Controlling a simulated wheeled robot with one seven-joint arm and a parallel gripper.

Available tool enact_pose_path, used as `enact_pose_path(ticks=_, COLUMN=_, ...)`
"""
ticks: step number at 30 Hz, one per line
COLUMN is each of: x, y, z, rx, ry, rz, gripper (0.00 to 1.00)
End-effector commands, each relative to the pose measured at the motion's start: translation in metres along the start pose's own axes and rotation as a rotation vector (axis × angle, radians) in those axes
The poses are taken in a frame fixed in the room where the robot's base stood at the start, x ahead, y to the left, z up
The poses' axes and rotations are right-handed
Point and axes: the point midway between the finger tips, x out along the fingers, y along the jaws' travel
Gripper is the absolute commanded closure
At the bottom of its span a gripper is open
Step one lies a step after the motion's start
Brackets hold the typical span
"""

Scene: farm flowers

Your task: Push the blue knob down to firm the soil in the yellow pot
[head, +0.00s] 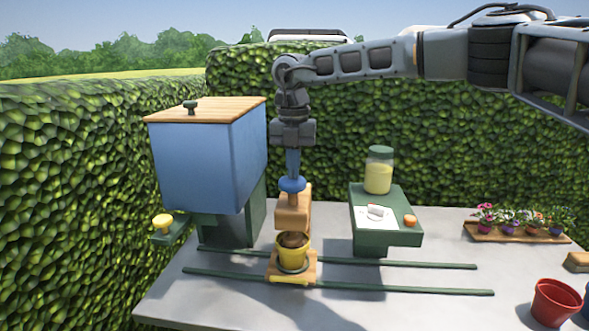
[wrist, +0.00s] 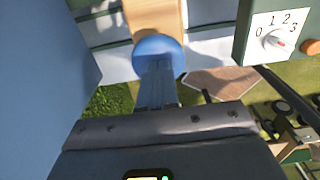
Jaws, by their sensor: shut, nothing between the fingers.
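The blue knob (head: 292,185) sits on top of a wooden block (head: 293,208). My gripper (head: 292,174) is shut and points straight down, its fingertips at the top of the knob; they look to be touching it. In the wrist view the shut fingers (wrist: 158,80) end at the blue knob (wrist: 158,52). The yellow pot (head: 292,252) holds brown soil (head: 293,240) and stands in a wooden carrier on the green rails, in front of and below the block. Whether anything presses on the soil is hard to tell.
A blue hopper (head: 208,165) with a wooden lid stands close on the left. A green stand (head: 372,235) with a dial (head: 376,213), an orange button and a jar (head: 379,172) is on the right.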

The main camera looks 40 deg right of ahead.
Motion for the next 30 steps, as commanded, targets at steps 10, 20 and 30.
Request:
enact_pose_path(ticks=10, x=-0.078, y=0.003, z=0.004, rx=-0.002, ry=-0.008, rz=0.003, gripper=1.00)
enact_pose_path(ticks=20, x=-0.120, y=0.003, z=0.004, rx=-0.002, ry=-0.005, rz=0.004, gripper=1.00)
enact_pose_path(ticks=30, x=-0.124, y=0.003, z=0.004, rx=-0.003, ry=-0.004, rz=0.004, gripper=1.00)
